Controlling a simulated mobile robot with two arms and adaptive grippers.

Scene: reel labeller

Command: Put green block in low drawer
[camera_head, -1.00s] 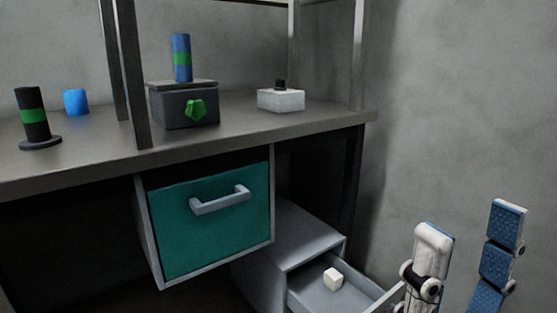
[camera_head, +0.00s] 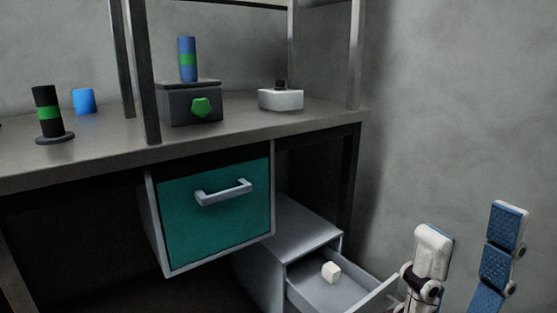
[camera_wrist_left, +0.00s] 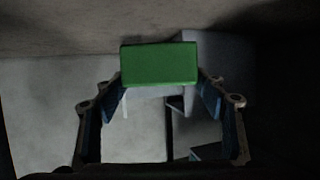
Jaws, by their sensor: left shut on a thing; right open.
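A green block (camera_wrist_left: 160,64) is held between the two fingers of my left gripper (camera_wrist_left: 161,92) in the left wrist view. The left gripper is shut on it, and neither shows in the head view. The low drawer (camera_head: 322,291) stands pulled out of a grey cabinet under the bench, at the bottom right of centre in the head view. A small white block (camera_head: 331,271) lies inside it. My right gripper (camera_head: 470,235) is open and empty at the lower right, to the right of the drawer.
A teal-fronted drawer (camera_head: 221,225) with a grey handle hangs under the bench top (camera_head: 100,165), left of the low drawer. On the bench stand a dark box (camera_head: 178,107), a white box (camera_head: 281,100), a black-green cylinder (camera_head: 48,112) and a blue cup (camera_head: 84,101). A wall closes the right side.

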